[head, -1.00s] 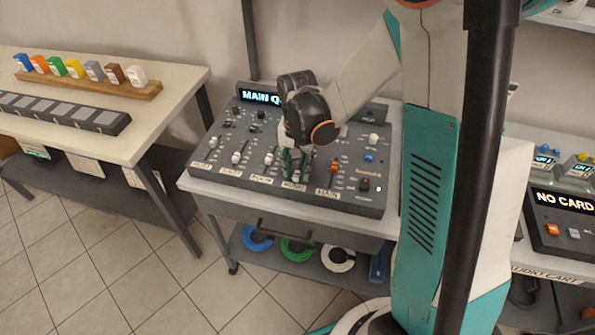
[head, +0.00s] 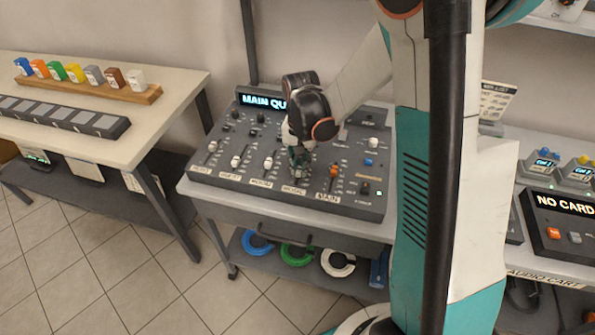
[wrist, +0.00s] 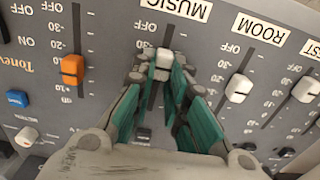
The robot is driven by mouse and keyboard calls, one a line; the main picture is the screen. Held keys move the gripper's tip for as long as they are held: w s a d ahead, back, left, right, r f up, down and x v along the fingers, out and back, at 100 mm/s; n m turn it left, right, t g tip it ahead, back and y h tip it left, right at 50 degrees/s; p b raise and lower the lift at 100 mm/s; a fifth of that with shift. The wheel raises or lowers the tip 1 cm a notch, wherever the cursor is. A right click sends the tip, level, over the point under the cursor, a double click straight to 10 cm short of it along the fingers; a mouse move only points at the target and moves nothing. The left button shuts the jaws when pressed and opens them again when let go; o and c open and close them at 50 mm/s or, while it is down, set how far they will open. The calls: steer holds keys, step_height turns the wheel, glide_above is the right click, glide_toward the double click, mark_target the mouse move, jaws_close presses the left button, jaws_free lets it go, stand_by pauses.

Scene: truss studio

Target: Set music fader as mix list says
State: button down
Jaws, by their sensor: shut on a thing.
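The mixing desk (head: 225,165) stands on a table in the head view. In the wrist view the MUSIC fader (wrist: 164,57), a white cap, stands in its slot a short way from the MUSIC label, on the OFF side of the scale. My gripper (wrist: 163,68) is shut on this cap, with green fingers on both sides. In the head view my gripper (head: 299,165) hides the MUSIC cap. The mix list (head: 495,100) is a pale card at the right, partly behind my arm; its lines are too small to read.
The white ROOM fader (wrist: 238,88) and the orange MAIN fader (wrist: 72,67) flank the MUSIC slot. The desk display (head: 262,101) is partly hidden. A cart machine (head: 560,215) reading NO CARD stands right. Coiled cables (head: 297,254) lie on the shelf below.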

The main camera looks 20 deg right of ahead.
steer(key=w+d, duration=0.1)
steer(key=w, duration=0.1)
steer(key=w+d, duration=0.1)
steer(key=w, duration=0.1)
steer(key=shift+d, duration=0.4)
steer(key=shift+s, duration=0.1)
steer(key=c, duration=1.6)
jaws_free()
steer(key=shift+o, duration=0.2)
step_height(320, 180, up, 12)
steer(key=shift+r, duration=0.1)
